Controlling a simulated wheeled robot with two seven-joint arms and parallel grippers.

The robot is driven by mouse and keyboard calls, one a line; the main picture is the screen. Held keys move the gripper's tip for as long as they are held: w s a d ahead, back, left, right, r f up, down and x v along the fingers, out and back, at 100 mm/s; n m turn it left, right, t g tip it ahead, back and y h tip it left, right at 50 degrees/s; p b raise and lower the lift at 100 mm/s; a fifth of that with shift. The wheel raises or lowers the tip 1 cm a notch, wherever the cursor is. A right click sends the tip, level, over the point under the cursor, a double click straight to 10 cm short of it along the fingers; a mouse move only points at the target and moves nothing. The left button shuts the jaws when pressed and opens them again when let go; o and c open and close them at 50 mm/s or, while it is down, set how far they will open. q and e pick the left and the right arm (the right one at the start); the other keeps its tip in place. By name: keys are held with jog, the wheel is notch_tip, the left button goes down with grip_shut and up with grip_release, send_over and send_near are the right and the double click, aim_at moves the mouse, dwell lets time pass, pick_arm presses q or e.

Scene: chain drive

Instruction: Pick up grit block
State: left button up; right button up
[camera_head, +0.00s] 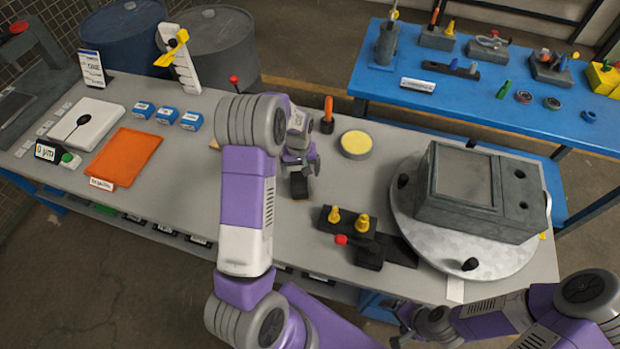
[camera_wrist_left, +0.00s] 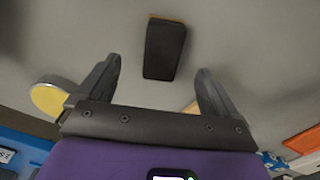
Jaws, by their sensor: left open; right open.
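The grit block (camera_head: 300,187), a small dark block, lies on the grey bench near its middle. In the left wrist view the grit block (camera_wrist_left: 164,50) shows a dark face with a thin orange-brown edge at its far end. My left gripper (camera_head: 301,169) is over the bench beside the block and hides part of it. In the wrist view the jaws of my left gripper (camera_wrist_left: 157,76) are apart, with the block ahead between their lines and nothing held. My right gripper (camera_head: 408,328) is at the bench's front right, open, away from the block.
A round yellow-topped tin (camera_head: 355,144) and an orange-handled tool (camera_head: 328,114) stand behind the left gripper. A black holder with yellow knobs (camera_head: 348,221) and a round plate with a grey housing (camera_head: 470,190) lie to the right. An orange mat (camera_head: 124,156) lies left.

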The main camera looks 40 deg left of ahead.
aim_at(299, 182)
pick_arm(q)
jog(key=shift+w+a+f+b, duration=0.2)
jog(key=shift+a+f+b, duration=0.05)
jog(key=shift+f+b, duration=0.3)
jog(key=shift+w+a+f+b, duration=0.2)
jog(key=shift+f+b, duration=0.2)
jog(key=shift+f, duration=1.5)
jog(key=f, duration=0.4)
jog(key=shift+s+a+f+b, duration=0.1)
jog(key=shift+a+f+b, duration=0.1)
jog(key=shift+f+b, duration=0.1)
pick_arm(e)
jog(key=f, duration=0.3)
jog(key=shift+w+f, duration=0.35)
jog(key=shift+w, duration=0.05)
pick_arm(q)
jog(key=shift+r, duration=0.1)
jog(key=shift+c, duration=0.4)
